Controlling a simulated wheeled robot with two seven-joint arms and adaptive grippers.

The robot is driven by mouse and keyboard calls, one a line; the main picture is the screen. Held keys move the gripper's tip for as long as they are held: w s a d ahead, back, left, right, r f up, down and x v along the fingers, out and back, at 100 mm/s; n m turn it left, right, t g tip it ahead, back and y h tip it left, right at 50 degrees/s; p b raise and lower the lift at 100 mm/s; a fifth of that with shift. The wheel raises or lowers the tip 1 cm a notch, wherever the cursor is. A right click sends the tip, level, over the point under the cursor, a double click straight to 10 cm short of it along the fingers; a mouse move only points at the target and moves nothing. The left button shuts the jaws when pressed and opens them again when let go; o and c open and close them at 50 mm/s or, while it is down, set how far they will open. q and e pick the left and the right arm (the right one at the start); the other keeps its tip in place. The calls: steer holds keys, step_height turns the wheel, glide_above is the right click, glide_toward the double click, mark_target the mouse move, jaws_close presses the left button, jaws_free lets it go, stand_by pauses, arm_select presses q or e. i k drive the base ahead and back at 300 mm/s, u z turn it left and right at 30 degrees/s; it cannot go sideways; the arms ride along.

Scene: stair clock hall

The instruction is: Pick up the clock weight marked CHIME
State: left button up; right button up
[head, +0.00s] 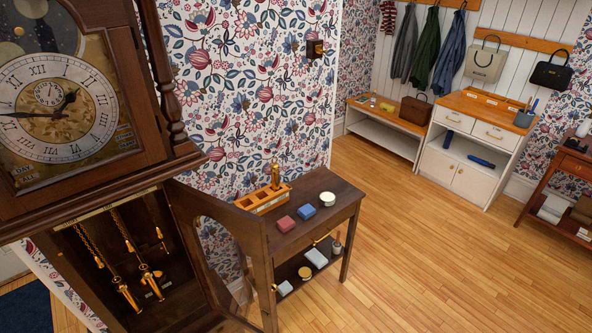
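A tall brass cylinder (275,176), which looks like a clock weight, stands upright at the wooden rack (258,205) on the small dark side table. Whether it sits in a slot or behind the rack I cannot tell. Two more brass weights hang on chains inside the tall clock's open case: one at the left (129,299) and one at the right (153,286). No CHIME marking is legible on any of them; small labels in the case are too small to read. Neither of my grippers is in view.
The clock door (255,235) swings open between the case and the side table (328,184). Wooden floor (430,260) is clear to the right.

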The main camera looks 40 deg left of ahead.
mark_target(275, 171)
steer(key=i, duration=2.75)
steer(key=u, duration=4.1)
steer(key=i, duration=0.15)
steer(key=z, duration=0.35)
